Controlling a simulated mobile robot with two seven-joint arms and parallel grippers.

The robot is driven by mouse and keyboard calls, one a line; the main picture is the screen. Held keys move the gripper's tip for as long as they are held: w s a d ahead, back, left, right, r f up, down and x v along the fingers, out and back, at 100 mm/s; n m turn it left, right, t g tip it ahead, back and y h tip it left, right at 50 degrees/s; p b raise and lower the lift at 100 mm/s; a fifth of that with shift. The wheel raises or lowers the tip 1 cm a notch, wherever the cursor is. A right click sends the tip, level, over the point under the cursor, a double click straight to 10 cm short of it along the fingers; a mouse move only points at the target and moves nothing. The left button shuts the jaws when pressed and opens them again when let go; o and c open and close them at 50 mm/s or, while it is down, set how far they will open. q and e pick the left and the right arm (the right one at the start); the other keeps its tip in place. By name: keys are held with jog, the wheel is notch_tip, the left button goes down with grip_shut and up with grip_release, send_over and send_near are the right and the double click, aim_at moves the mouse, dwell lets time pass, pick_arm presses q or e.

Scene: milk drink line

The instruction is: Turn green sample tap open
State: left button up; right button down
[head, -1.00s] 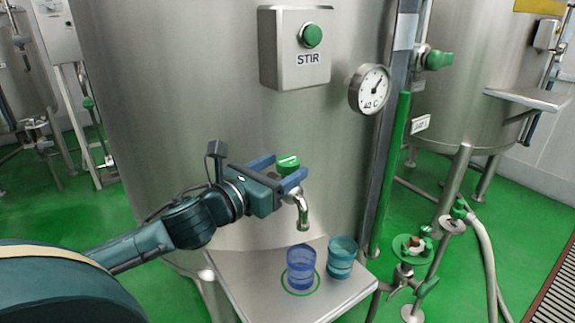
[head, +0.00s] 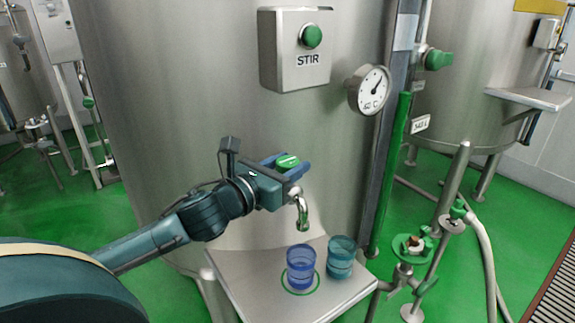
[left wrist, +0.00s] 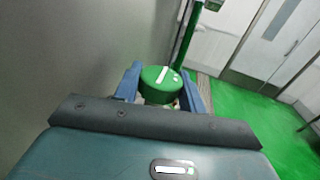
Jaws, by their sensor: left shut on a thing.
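The green sample tap knob (head: 288,162) sits on top of a metal spout (head: 302,212) on the big steel tank. It carries a white line and a white dot, clear in the left wrist view (left wrist: 160,82). My left gripper (head: 286,165) is shut on the knob, with one blue finger on each side of it; both fingers (left wrist: 160,88) also show in the left wrist view. Below the spout, a blue cup (head: 301,266) stands inside a green ring on the steel shelf (head: 250,290). My right gripper is not in view.
A teal cup (head: 341,258) stands right of the blue cup. Above are a STIR button box (head: 296,48) and a dial gauge (head: 369,90). A green upright pipe (head: 388,175), a valve (head: 413,247) and a hose (head: 488,255) stand to the right.

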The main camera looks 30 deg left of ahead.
pick_arm(q)
jog(key=shift+c, duration=1.4)
